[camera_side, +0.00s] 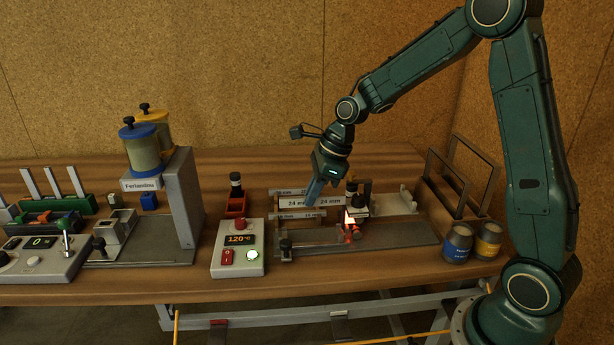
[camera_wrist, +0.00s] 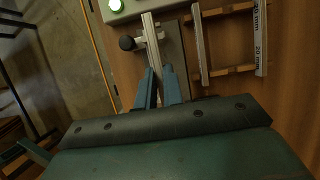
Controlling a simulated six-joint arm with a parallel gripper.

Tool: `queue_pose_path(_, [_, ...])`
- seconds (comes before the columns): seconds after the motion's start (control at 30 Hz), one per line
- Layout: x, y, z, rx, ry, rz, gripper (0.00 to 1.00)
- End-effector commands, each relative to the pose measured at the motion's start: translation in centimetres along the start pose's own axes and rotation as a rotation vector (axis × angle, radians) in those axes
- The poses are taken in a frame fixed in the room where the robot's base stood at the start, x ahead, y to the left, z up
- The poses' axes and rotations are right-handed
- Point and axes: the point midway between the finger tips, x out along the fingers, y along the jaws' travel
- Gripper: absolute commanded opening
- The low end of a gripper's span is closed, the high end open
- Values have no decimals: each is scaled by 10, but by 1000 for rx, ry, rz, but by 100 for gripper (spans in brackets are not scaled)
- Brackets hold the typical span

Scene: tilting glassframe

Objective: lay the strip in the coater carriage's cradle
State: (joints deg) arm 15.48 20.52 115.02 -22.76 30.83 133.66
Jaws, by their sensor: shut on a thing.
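My gripper (camera_side: 312,198) points down over the coater at the middle of the bench. It is shut on a strip (camera_side: 300,215), a thin pale bar. In the wrist view the strip (camera_wrist: 151,35) runs up from between the two blue fingertips (camera_wrist: 160,85). The coater's carriage, with a black knob (camera_wrist: 127,43), is beside and below the strip. In the side view this knob (camera_side: 286,244) is at the left end of the coater's track (camera_side: 390,236). The cradle is mostly hidden by the strip. I cannot tell whether the strip touches it.
Behind the track is a wooden rack with another strip marked 24 mm (camera_side: 300,202). A glowing red coater head (camera_side: 350,216) is right of my gripper. A 120° control box (camera_side: 238,248) stands left. Two cans (camera_side: 458,242) and upright frames (camera_side: 470,170) are at right.

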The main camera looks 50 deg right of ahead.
Motion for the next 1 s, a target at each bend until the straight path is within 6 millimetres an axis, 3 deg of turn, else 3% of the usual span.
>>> queue_pose_path(1.0, [51,0,-21,1,2,2,0])
